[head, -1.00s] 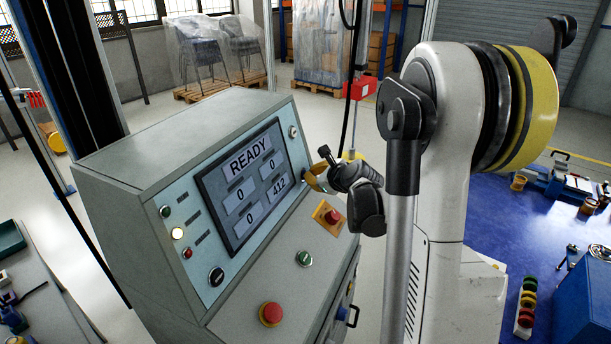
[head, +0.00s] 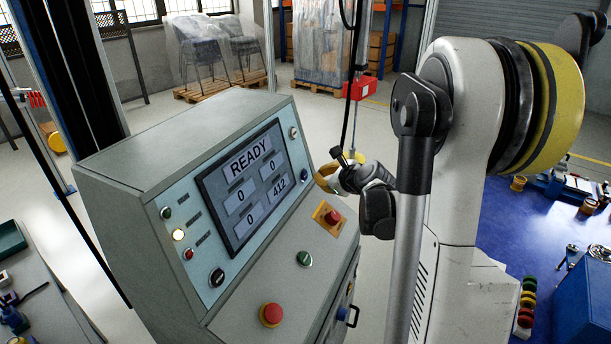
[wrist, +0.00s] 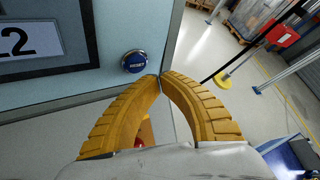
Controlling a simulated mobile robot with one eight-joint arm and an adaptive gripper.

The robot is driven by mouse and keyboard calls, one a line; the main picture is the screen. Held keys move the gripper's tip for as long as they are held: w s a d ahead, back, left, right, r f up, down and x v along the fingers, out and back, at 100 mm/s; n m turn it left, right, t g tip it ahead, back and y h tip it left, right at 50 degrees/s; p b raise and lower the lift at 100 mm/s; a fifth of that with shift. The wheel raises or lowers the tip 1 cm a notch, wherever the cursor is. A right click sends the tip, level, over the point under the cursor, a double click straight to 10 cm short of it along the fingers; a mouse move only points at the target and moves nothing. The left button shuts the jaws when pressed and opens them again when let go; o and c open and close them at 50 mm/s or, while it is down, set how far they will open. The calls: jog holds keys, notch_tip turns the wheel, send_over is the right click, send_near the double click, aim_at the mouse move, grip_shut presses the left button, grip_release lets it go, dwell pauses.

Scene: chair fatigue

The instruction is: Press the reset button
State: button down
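The reset button (wrist: 135,61) is a round blue button with a dark rim, lettered RESET, on the light blue front panel of the console. It also shows small in the head view at the panel's right edge (head: 304,174). My gripper (wrist: 161,80) has yellow ridged fingers whose tips meet, with nothing seen between them. In the wrist view the tips are just below and right of the button, near the panel's edge, and do not cover it. In the head view my gripper (head: 324,178) is right of the button, partly behind my wrist. The display (head: 241,187) reads READY.
A red emergency button (head: 333,217) on a yellow plate, a green button (head: 304,259) and a large red button (head: 271,314) are on the sloping console (head: 240,290). A red box (head: 359,88) hangs behind. Open floor lies right of the console.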

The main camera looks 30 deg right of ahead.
jog(key=s, duration=0.1)
jog(key=s+d, duration=0.1)
jog(key=s+r, duration=0.1)
jog(key=shift+d, duration=0.35)
dwell(0.6)
jog(key=s+a+r+n+g+y, duration=0.1)
jog(key=s+a+r+n, duration=0.15)
jog(key=a+n, duration=0.6)
jog(key=s+a+r+n+g+y, duration=0.1)
jog(key=s+a+r+n+g, duration=0.3)
jog(key=a, duration=0.7)
jog(key=s+a+f+n, duration=0.1)
jog(key=s+a+n, duration=0.4)
jog(key=s+n, duration=0.3)
jog(key=s+a+f+n, duration=0.2)
jog(key=s+a+n, duration=0.4)
jog(key=n, duration=0.4)
jog(key=shift+s+f+g+h, duration=0.25)
jog(key=shift+s+g+h, duration=0.05)
jog(key=shift+s, duration=0.55)
jog(key=shift+a, duration=0.1)
